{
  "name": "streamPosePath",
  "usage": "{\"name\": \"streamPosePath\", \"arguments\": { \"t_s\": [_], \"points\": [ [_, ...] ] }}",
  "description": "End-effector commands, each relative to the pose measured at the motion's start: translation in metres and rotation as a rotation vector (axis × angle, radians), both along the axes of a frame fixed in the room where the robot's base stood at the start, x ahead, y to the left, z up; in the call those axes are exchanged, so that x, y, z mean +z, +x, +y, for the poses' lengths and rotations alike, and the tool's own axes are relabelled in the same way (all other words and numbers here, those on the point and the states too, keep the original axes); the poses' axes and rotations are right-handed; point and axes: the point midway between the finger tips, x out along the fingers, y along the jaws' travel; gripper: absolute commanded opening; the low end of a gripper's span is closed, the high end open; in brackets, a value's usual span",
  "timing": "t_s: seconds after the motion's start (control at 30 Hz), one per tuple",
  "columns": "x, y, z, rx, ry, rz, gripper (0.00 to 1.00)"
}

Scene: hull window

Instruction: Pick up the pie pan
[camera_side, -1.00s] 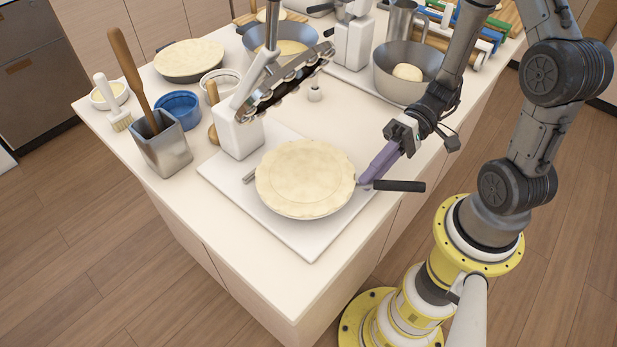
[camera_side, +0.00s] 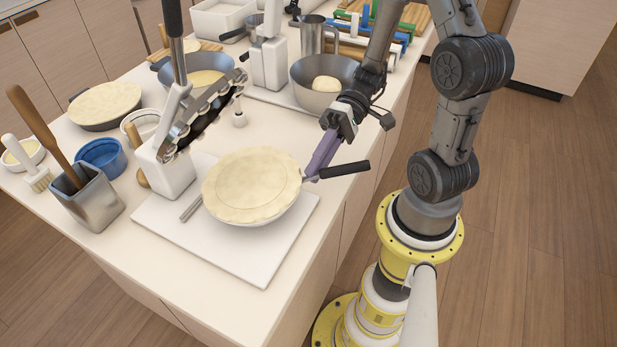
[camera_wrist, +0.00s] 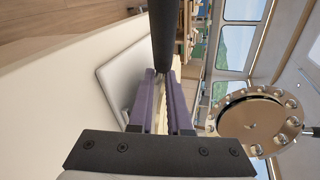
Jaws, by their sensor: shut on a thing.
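The pie pan (camera_side: 252,187), with a pale crust filling it to a crimped rim, appears raised a little above the white board (camera_side: 262,262), a shadow under it. My gripper (camera_side: 308,172), with purple fingers, meets its right rim and is shut there. In the wrist view, the fingers (camera_wrist: 160,95) are close together and the pan is mostly hidden behind them. A black handle (camera_side: 345,169) sticks out right beside the fingertips; it crosses the wrist view too (camera_wrist: 163,35). Whether it is gripped along with the rim, I cannot tell.
A thin metal end (camera_side: 190,208) shows left of the pan. A steel utensil pot (camera_side: 88,195) and blue bowl (camera_side: 101,157) stand left; a steel bowl (camera_side: 322,88) stands behind. The front counter edge is clear.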

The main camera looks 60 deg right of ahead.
Motion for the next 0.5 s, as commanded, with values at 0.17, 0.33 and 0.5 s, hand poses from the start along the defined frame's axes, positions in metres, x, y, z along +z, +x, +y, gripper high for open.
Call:
{"name": "streamPosePath", "arguments": {
  "t_s": [0.17, 0.33, 0.5],
  "points": [
    [0.000, -0.002, -0.048, -0.008, 0.002, -0.005, 0.00],
    [0.000, -0.007, -0.091, -0.007, 0.002, -0.004, 0.00],
    [0.000, -0.011, -0.122, -0.003, 0.002, -0.004, 0.00]
  ]
}}
